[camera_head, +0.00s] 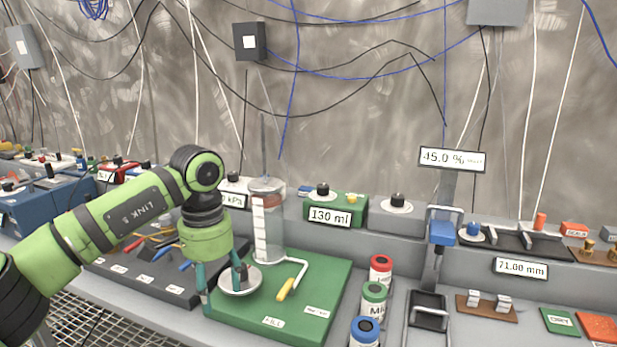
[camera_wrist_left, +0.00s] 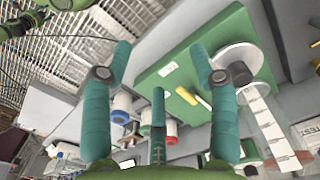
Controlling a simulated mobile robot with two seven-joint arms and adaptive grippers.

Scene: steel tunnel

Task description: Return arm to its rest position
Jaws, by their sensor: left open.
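My left arm (camera_head: 130,215) is green and black and reaches in from the left in the head view. Its left gripper (camera_head: 222,284) points down over the left part of a green board (camera_head: 325,270), beside a round metal disc (camera_head: 241,281). The teal fingers are spread and nothing is between them. In the wrist view the left gripper (camera_wrist_left: 160,72) is also open and empty, with the green board (camera_wrist_left: 165,60) behind the fingers. Whether a fingertip touches the board or disc I cannot tell. My right gripper is not in view.
A clear graduated cylinder (camera_head: 268,220) stands right by the gripper. A yellow-handled lever (camera_head: 287,288) is on the board. Red, green and blue-capped bottles (camera_head: 374,297) stand to the right. A dark panel with cables (camera_head: 150,265) lies left, under the arm. Open air is above the arm.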

